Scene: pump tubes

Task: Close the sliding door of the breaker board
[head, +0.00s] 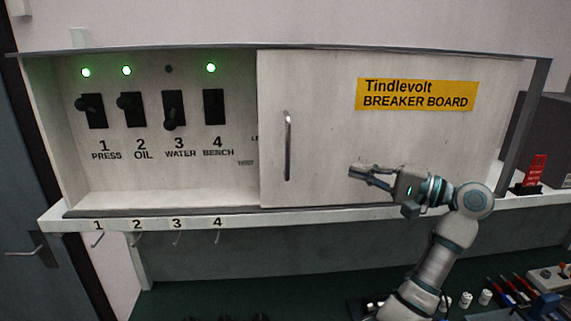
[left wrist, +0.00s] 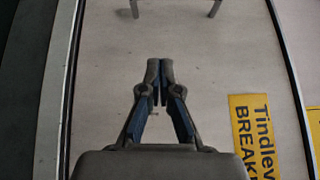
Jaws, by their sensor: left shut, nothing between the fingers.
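The breaker board's white sliding door (head: 320,85) covers the right part of the board, and the left part stands open. Its vertical metal handle (head: 288,145) is near the door's left edge. In the left wrist view, part of the handle (left wrist: 134,10) shows at the top edge, beyond the fingertips. My left gripper (head: 354,171) is shut and empty, in front of the door, right of the handle and apart from it. Its closed fingertips (left wrist: 160,70) point toward the handle in the left wrist view. My right gripper is not in view.
The open part shows breaker switches (head: 129,108) numbered 1 to 4; lights 1, 2 and 4 are green, 3 is dark. A yellow sign (head: 417,94) is on the door. Hooks (head: 97,239) hang below the ledge. A red-tagged item (head: 534,172) stands at right.

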